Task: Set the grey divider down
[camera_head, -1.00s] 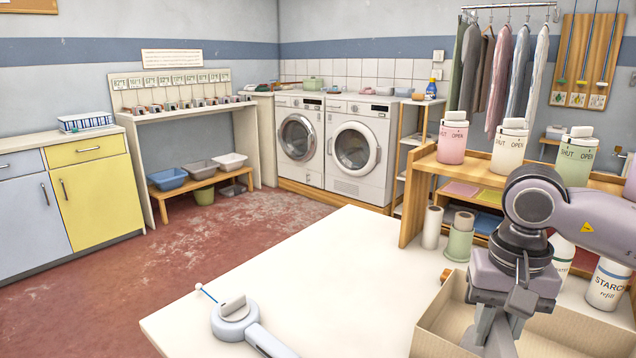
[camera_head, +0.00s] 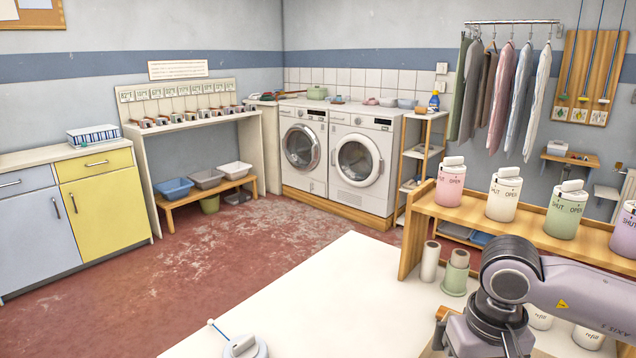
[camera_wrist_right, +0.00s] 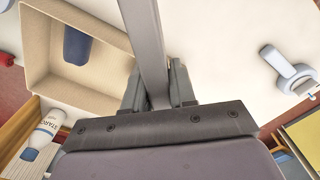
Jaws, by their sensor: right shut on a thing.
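The grey divider (camera_wrist_right: 148,50) is a long flat bar in the right wrist view, running from the top edge down between my right gripper's fingers. My right gripper (camera_wrist_right: 158,92) is shut on it. The divider passes beside the beige box (camera_wrist_right: 38,75), over the white table (camera_wrist_right: 215,50); I cannot tell whether it touches either. In the head view, my right wrist is at the bottom right, and its fingers and the divider are out of frame. My left gripper is in neither view.
A dark blue object (camera_wrist_right: 77,45) lies in the box. A starch bottle (camera_wrist_right: 38,140) stands beside it. A round-headed pale tool (camera_head: 243,347) lies on the table's left part.

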